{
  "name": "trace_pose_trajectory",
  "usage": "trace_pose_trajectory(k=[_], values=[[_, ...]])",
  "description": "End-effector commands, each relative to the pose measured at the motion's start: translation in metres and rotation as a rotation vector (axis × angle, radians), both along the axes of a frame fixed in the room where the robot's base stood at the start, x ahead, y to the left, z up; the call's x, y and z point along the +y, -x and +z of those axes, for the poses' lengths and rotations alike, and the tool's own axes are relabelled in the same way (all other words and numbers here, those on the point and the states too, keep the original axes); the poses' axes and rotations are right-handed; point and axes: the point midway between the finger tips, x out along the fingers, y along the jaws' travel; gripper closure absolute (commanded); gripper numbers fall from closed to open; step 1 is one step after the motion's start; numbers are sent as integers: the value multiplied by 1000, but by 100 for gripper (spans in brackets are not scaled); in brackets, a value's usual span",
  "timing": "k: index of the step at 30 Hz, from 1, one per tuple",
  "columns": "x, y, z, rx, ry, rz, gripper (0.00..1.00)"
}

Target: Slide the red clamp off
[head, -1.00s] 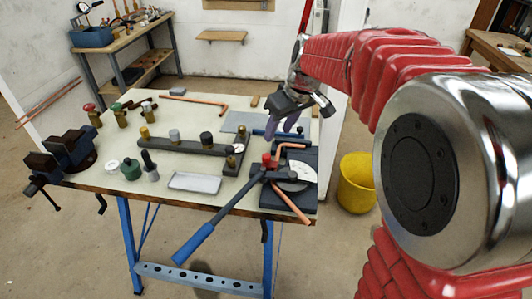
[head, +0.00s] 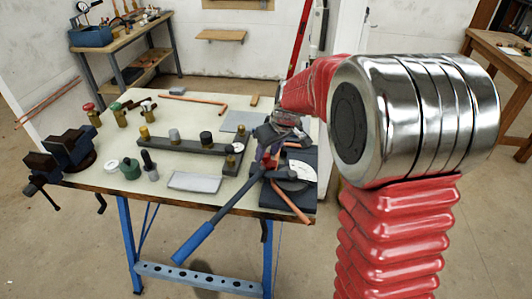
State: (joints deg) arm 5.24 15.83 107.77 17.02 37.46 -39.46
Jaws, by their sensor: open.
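The red clamp (head: 266,164) is a small red piece on the pipe bender (head: 305,187) at the right end of the workbench. In the head view it is partly hidden behind my gripper. My gripper (head: 271,152) is low over the bender, its fingers pointing down at the red clamp. The fingers look open, but I cannot tell whether they are around the clamp or touching it. A copper pipe (head: 291,204) lies in the bender, and the blue bender handle (head: 195,243) reaches out past the bench's front edge.
A grey manifold bar (head: 180,146) with several fittings lies left of the bender. A pale tray (head: 195,182) is near the front edge. A dark vise (head: 65,150) is at the left corner.

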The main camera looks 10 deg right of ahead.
Motion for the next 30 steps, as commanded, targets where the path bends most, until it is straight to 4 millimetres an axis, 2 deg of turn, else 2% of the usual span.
trace_pose_trajectory(k=[3,12,30], values=[[1,-2,-7,1,0,1,59],[2,-3,-8,0,0,1,59],[2,-3,-7,0,1,2,100]])
